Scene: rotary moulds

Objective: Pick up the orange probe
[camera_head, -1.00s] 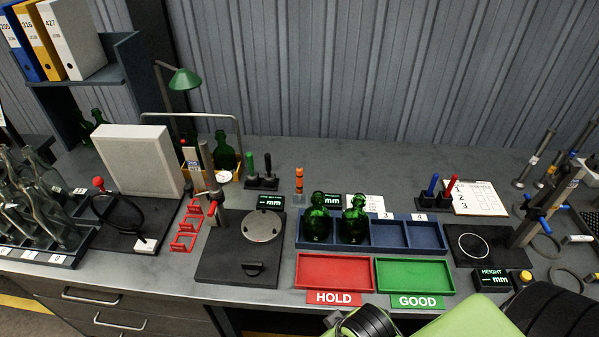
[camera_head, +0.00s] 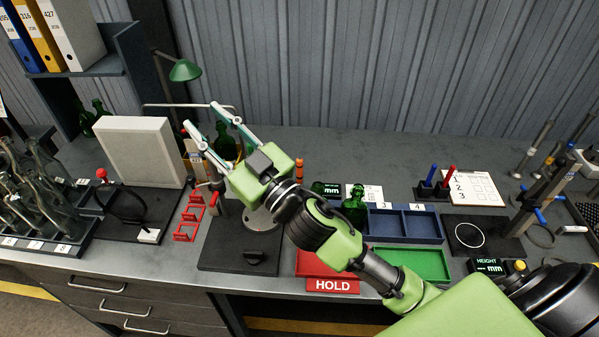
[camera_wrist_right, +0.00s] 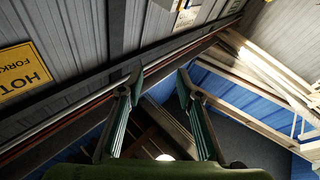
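The orange probe (camera_head: 299,167) is most likely the small upright orange piece at the back of the bench. Only its upper part shows in the head view, just behind my right arm; its lower part is hidden. My right gripper (camera_head: 202,115) is raised above the bench, left of the probe, its fingers pointing up and away. It is open and empty. In the right wrist view its two fingers (camera_wrist_right: 159,75) stand apart with nothing between them, and the probe is not seen. My left gripper is not in view.
A green lamp (camera_head: 185,71) and white panel (camera_head: 140,150) stand left.

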